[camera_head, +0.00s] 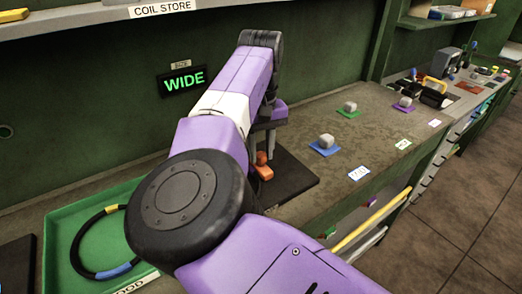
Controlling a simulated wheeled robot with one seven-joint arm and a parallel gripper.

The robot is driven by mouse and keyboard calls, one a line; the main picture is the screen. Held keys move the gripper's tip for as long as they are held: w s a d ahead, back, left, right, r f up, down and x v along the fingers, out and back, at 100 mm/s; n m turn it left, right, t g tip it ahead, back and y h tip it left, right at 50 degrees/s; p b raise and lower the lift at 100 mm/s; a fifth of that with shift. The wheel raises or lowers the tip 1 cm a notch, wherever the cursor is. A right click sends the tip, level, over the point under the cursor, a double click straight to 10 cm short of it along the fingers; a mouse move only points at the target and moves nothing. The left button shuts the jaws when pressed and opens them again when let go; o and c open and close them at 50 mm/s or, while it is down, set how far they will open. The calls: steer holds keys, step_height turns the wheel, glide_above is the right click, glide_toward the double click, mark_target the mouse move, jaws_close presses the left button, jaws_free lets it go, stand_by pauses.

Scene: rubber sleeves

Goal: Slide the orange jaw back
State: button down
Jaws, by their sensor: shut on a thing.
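The orange jaw (263,173) stands on a dark flat plate (292,181) on the bench, with an upright orange-brown knob on top. My gripper (262,148) is above it, pointing down, and is shut on the jaw's knob. My purple and white arm hides much of the gripper and the left side of the plate, so the rest of the fixture does not show. A black display (184,80) on the green back wall reads "WIDE" in green letters.
A green tray (62,222) at the left holds a black ring (78,244) with yellow and blue bands. Right of the plate, grey knobs stand on blue (323,150), green (348,113) and purple (404,107) bases. Tools crowd the far right bench.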

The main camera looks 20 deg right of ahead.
stand_by(0.8)
steer(key=d+p, duration=0.1)
steer(key=w+d+p, duration=0.1)
steer(key=d+p, duration=0.2)
steer(key=shift+w+d+r, duration=0.15)
steer(key=shift+w+r, duration=0.05)
steer(key=shift+r, duration=0.15)
steer(key=shift+w+d+f+p, duration=0.25)
steer(key=shift+w+d+p, duration=0.05)
steer(key=shift+d+p, duration=0.35)
steer(key=c, duration=1.1)
jaws_free()
steer(key=shift+d, duration=0.15)
step_height(320, 180, up, 8)
steer(key=b, duration=0.1)
steer(key=shift+f, duration=0.15)
